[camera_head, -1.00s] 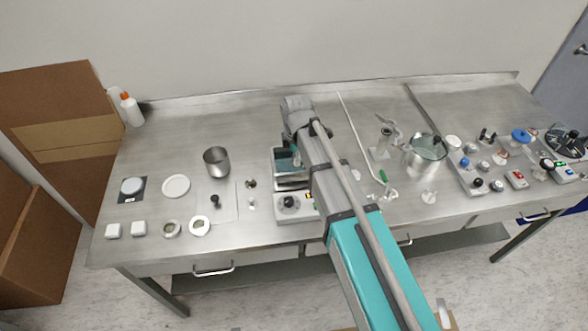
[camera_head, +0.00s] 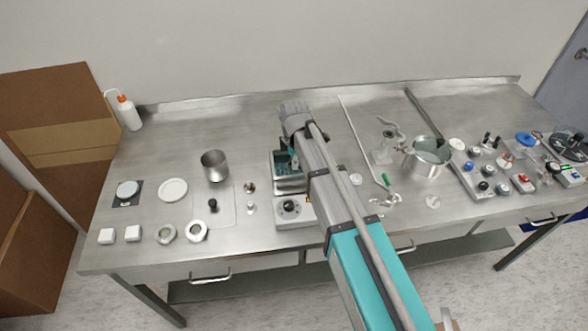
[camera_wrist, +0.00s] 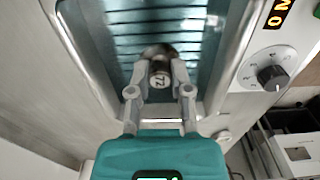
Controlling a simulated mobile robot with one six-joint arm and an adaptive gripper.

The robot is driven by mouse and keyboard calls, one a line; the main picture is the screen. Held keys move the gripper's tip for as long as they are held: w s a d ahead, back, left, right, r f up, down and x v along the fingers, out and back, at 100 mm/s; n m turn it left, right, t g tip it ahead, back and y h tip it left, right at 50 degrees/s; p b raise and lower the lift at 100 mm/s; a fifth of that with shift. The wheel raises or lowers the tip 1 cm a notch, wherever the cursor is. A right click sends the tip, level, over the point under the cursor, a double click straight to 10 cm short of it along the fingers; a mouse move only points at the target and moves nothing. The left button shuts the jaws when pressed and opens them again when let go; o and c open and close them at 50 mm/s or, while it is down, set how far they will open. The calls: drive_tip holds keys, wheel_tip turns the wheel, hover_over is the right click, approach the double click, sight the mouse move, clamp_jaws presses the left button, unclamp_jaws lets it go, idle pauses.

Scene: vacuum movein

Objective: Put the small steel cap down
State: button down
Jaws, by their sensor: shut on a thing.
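The small steel cap (camera_wrist: 160,76), dark with a pale end marked "72", sits between the fingertips of my gripper (camera_wrist: 159,88) in the wrist view. My gripper is shut on it. The cap is over the open basin of a bath unit (camera_wrist: 225,85), whose teal inside shows ribbed lines behind the cap. I cannot tell how far the cap is above the basin floor. In the head view the bath unit (camera_head: 291,209) stands at the middle of the bench, and my arm hides part of it. The cap cannot be made out there.
The steel bench (camera_head: 330,225) is crowded at the right with a steel pot (camera_head: 424,160) and several small devices. Left of the bath are a steel beaker (camera_head: 215,166), a thin tray (camera_head: 226,212) and a white dish (camera_head: 173,190). A wash bottle (camera_head: 130,116) stands back left.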

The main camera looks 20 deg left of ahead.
drive_tip(key=shift+f+b, duration=1.35)
drive_tip(key=shift+f, duration=0.25)
drive_tip(key=shift+f, duration=0.15)
drive_tip(key=c, duration=0.5)
unclamp_jaws()
drive_tip(key=shift+c, duration=0.2)
drive_tip(key=shift+r, duration=0.2)
wheel_tip(320, 180, up, 12)
drive_tip(key=p, duration=1.2)
drive_tip(key=shift+w, duration=0.1)
